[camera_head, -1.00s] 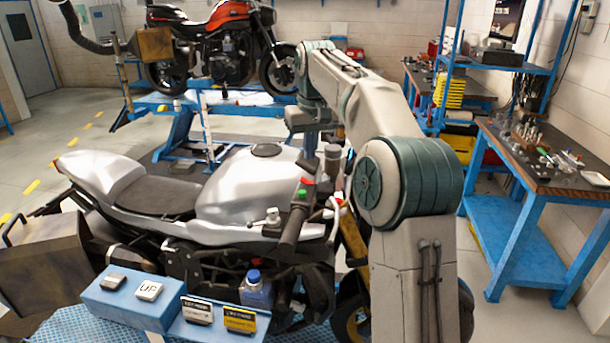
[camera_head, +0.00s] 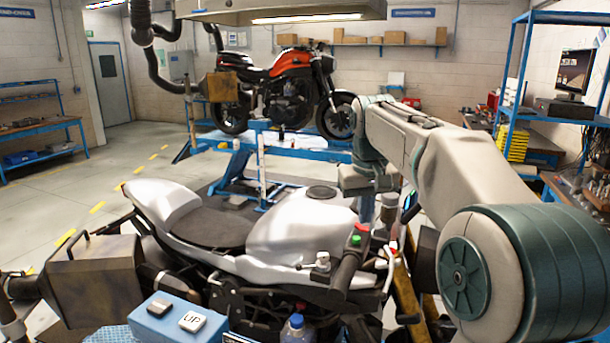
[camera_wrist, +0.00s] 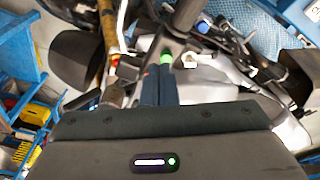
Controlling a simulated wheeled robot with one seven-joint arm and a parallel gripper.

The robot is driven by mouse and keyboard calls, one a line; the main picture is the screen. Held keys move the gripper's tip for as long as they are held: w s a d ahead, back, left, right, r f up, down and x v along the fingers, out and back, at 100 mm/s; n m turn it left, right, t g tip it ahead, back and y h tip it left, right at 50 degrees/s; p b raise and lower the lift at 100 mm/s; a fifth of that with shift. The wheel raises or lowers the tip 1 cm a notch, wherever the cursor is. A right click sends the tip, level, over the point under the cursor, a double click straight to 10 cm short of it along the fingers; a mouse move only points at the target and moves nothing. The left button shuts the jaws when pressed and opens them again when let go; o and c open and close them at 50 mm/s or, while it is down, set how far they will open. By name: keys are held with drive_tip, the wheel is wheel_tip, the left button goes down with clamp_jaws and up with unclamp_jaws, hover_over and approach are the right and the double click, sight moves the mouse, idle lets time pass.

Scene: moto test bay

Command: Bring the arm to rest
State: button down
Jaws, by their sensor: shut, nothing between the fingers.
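My arm comes in at the right of the head view, with a large teal joint and pale links, and reaches over the front of the silver motorcycle (camera_head: 285,235). In the wrist view, my gripper (camera_wrist: 158,75) shows as two dark fingers close together, empty, pointing towards the handlebar. A green button (camera_wrist: 166,58) on the bars shows right by the fingertips; I cannot tell whether they touch. In the head view the fingers are not clear behind the arm and bike parts. The same green button shows there (camera_head: 356,240) on the handlebar, below and left of the arm's wrist.
A blue stand with an UP button (camera_head: 192,321) is at the front, a brown metal box (camera_head: 100,280) at left. An orange motorcycle (camera_head: 290,85) sits on a blue lift behind. A blue shelf (camera_head: 520,85) and bench are at right. Open floor lies at left.

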drive_tip(key=shift+m+t, duration=0.3)
drive_tip(key=shift+t, duration=0.2)
drive_tip(key=s+f+b, duration=0.1)
drive_tip(key=s+f, duration=0.2)
drive_tip(key=s, duration=0.2)
drive_tip(key=s+f, duration=0.3)
drive_tip(key=s, duration=0.2)
drive_tip(key=s+f+b, duration=0.1)
drive_tip(key=s+f, duration=0.1)
drive_tip(key=s, duration=0.3)
drive_tip(key=shift+s+d+f+b, duration=0.35)
drive_tip(key=shift+s+d+f, duration=0.05)
drive_tip(key=s+d+f+m+b, duration=0.1)
drive_tip(key=s+f, duration=1)
drive_tip(key=shift+s+t+b, duration=0.3)
drive_tip(key=shift+b, duration=0.1)
